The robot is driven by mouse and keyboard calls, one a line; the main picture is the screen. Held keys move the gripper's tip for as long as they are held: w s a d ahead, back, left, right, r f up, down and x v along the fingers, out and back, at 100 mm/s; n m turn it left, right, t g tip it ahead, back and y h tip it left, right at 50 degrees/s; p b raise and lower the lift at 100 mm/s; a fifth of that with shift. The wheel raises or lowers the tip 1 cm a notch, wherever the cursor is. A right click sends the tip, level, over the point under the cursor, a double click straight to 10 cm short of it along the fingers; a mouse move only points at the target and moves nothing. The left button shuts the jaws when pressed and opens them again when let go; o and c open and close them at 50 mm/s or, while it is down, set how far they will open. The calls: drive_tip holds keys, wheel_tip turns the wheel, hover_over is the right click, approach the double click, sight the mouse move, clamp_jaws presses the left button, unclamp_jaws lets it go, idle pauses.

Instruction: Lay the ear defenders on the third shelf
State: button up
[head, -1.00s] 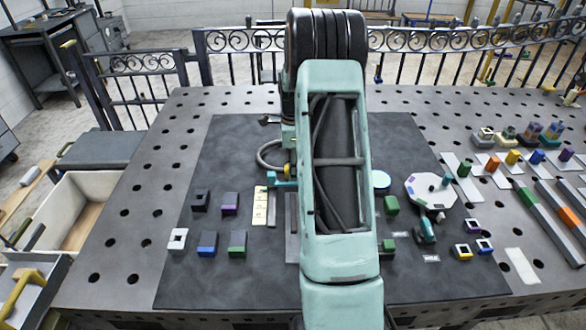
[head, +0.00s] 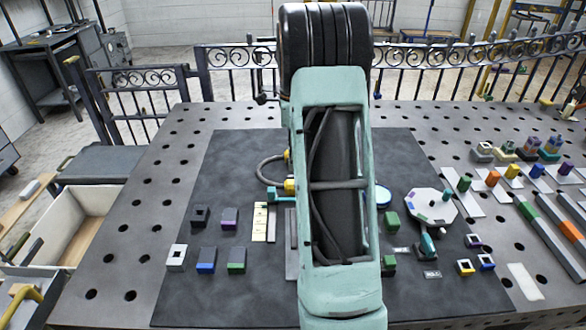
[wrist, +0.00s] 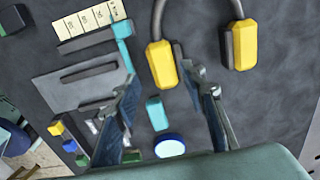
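The ear defenders, with two yellow cups and a grey band, lie on the dark mat; the near cup (wrist: 163,65) and the other cup show in the wrist view. In the head view they are partly hidden behind my arm, with a yellow cup (head: 289,187) and the band showing at its left edge. My gripper (wrist: 160,88) is open and empty, its fingers spread below the near cup in the wrist view; whether it touches the cup I cannot tell. In the head view my arm hides it. I cannot make out a third shelf.
A turquoise piece and a cream labelled strip (wrist: 90,19) lie left of the ear defenders. Colored blocks stand on both sides of the dark mat (head: 225,290). A white octagonal plate (head: 430,207) is at right. An iron railing (head: 150,85) runs behind the table.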

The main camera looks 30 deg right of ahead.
drive_tip(key=shift+o, duration=0.3)
drive_tip(key=shift+r, duration=0.35)
drive_tip(key=s+f+y+b, duration=0.1)
drive_tip(key=f+y, duration=0.1)
drive_tip(key=s+d+f+t+y+b, duration=0.1)
drive_tip(key=f+y, duration=0.1)
drive_tip(key=s+f+y+b, duration=0.1)
drive_tip(key=f+y, duration=0.1)
drive_tip(key=shift+s+d+f+n+t, duration=0.15)
drive_tip(key=shift+d+f+n+t, duration=0.15)
drive_tip(key=shift+d+f, duration=0.1)
drive_tip(key=d+t+y, duration=0.1)
drive_tip(key=d, duration=0.1)
drive_tip(key=s+d+t+y+b, duration=0.1)
drive_tip(key=d+t+y, duration=0.1)
drive_tip(key=d+f+t+y+b, duration=0.1)
drive_tip(key=d+t+y, duration=0.1)
drive_tip(key=shift+s+d, duration=0.35)
drive_tip(key=shift+s, duration=0.05)
drive_tip(key=shift+t+y, duration=0.3)
drive_tip(key=x, duration=1)
drive_tip(key=shift+w+a+p, duration=0.15)
drive_tip(key=shift+a+p, duration=0.15)
drive_tip(key=shift+a, duration=0.05)
drive_tip(key=c, duration=1.1)
clamp_jaws()
drive_tip(key=shift+d+r, duration=0.1)
drive_tip(key=shift+r, duration=0.05)
